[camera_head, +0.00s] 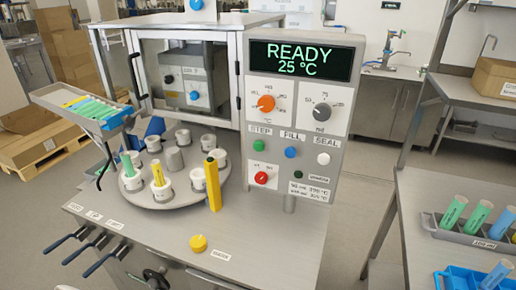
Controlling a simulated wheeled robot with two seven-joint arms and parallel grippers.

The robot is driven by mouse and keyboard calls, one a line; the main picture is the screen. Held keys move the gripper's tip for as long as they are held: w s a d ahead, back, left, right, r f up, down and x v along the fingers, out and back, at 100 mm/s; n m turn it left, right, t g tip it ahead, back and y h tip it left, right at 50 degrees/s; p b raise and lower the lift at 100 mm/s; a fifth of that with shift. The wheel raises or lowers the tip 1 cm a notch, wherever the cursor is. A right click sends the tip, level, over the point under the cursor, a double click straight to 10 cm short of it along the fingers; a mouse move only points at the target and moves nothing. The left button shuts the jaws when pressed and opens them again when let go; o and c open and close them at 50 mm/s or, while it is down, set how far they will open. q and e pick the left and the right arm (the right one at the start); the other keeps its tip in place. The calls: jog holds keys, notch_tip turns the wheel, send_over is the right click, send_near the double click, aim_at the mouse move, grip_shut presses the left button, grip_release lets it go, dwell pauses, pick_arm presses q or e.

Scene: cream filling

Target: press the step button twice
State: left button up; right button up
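The step button is the green button (258,145) under the STEP label on the control panel (340,90). The blue FILL button (291,152) and white SEAL button (323,159) sit to its right. The display (300,58) reads READY 25 °C. Below it are an orange knob (266,103) and a grey knob (322,111). The round turntable (160,202) to the left carries several white holders, some with coloured tubes. Neither of my grippers is in view.
A yellow post (213,186) stands between turntable and panel. A yellow button (198,243) is on the machine's front top. Several levers (95,252) project at the left. A tray of tubes (90,108) hangs at upper left. A rack (470,233) is on the right table.

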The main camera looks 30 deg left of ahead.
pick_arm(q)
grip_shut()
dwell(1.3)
